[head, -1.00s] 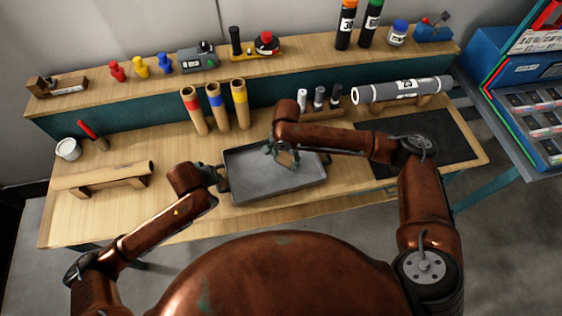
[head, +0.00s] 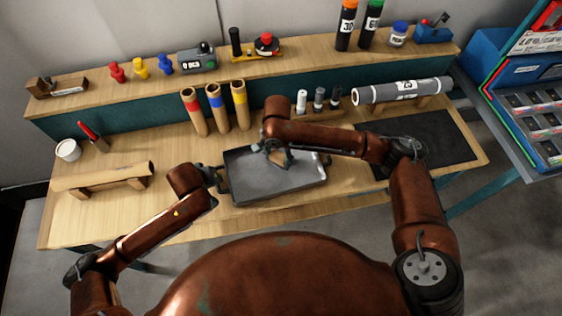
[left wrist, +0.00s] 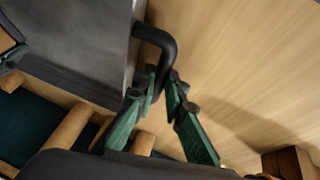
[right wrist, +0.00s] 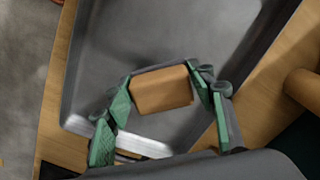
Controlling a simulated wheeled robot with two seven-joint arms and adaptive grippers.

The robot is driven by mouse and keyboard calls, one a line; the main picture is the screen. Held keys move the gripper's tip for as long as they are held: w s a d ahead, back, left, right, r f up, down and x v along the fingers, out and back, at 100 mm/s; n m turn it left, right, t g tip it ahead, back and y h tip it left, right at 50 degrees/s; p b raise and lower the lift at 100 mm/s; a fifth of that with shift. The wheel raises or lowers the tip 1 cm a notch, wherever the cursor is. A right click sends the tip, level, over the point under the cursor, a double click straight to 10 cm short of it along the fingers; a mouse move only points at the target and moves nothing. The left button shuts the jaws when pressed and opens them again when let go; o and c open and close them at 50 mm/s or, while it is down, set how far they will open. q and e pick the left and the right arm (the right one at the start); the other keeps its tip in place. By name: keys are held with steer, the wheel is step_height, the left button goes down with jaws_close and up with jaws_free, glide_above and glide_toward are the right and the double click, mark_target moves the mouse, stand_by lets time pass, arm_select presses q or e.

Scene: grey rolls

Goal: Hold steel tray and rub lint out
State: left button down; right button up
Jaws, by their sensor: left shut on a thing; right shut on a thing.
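The grey steel tray (head: 290,182) lies on the wooden bench, and its inside also shows in the right wrist view (right wrist: 200,35). My left gripper (head: 216,178) is shut on the tray's dark left handle (left wrist: 158,42). My right gripper (right wrist: 166,82) is shut on a tan block-shaped pad (right wrist: 162,92) inside the tray. I cannot make out any lint on the tray floor.
A dark mat (head: 440,140) lies right of the tray. Three cardboard tubes (head: 215,108) and several small markers stand behind it. A roll on a wooden rest (head: 100,176) lies at the left, and a grey roll (head: 400,91) at the back right.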

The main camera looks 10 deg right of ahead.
steer(key=shift+s+r, duration=0.15)
steer(key=shift+r, duration=2.5)
